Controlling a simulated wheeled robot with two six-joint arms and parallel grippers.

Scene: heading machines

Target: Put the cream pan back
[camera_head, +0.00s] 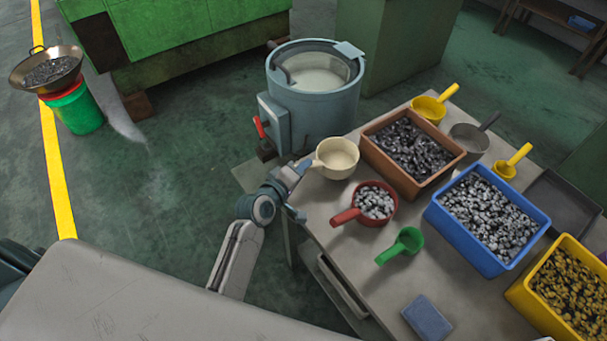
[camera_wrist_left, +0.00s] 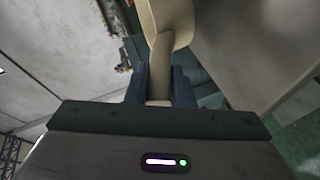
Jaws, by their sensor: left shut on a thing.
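The cream pan (camera_head: 337,157) is at the far left corner of the table (camera_head: 345,255), beside the brown bin. Its handle points left; I cannot tell whether its base touches the table. My left gripper (camera_head: 303,168) is shut on that handle. In the left wrist view the handle runs between the two fingers (camera_wrist_left: 160,85) and the cream pan (camera_wrist_left: 173,20) shows beyond, partly cut off. My right gripper is not in view.
A red pan (camera_head: 372,202) holding metal parts and a green scoop (camera_head: 405,243) are near. The brown bin (camera_head: 376,165), blue bin (camera_head: 435,217) and yellow bin (camera_head: 521,303) stand to the right. A round grey machine (camera_head: 345,108) stands behind the pan. Bare tabletop lies in front.

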